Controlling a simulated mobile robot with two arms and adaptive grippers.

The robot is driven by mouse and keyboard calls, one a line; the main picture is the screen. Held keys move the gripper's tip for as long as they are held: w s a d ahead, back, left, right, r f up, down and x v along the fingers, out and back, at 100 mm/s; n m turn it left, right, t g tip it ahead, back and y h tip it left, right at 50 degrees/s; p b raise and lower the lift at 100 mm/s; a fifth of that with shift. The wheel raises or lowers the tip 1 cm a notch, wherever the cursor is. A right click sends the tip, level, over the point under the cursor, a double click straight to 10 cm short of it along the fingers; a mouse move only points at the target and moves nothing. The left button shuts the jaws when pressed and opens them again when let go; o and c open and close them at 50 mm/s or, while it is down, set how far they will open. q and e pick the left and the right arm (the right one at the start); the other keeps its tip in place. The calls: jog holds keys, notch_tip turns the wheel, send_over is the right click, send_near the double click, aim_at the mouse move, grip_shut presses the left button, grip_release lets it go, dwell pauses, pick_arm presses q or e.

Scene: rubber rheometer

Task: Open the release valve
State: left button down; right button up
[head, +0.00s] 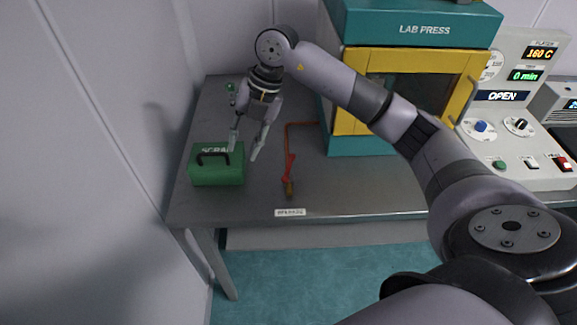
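My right gripper (244,148) hangs pointing down, its two fingers apart, with nothing visible between them. It is beside the right end of the green box, left of a red lever-like part. No part is clearly marked as the release valve. The red part (290,168) lies on the bench with a brown end, beside a thin orange rod or pipe (287,136) near the press. The control panel (520,100) at right carries a blue knob (481,126) and a black-and-white knob (518,125); its display reads OPEN (502,96). My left gripper is out of view.
The teal and yellow lab press (343,90) stands behind, partly covered by my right arm. A green scrap box (217,173) with a black handle sits at the bench's left. The grey bench (340,190) is clear in front of the press. A small label (290,212) is on its front edge.

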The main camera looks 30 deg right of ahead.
aim_at(289, 165)
jog(key=d+r+m+g+h, duration=0.1)
jog(key=d+r+m+h, duration=0.25)
jog(key=d, duration=0.75)
jog(key=shift+n+h, duration=0.35)
jog(key=shift+h, duration=0.1)
jog(key=f+p, duration=0.1)
jog(key=f, duration=0.5)
jog(key=f+p, duration=0.1)
jog(key=f, duration=0.5)
jog(key=f+p, duration=0.1)
jog(key=f, duration=0.5)
jog(key=shift+s+p, duration=0.3)
jog(key=shift+s, duration=0.05)
jog(key=shift+c, duration=0.5)
grip_shut()
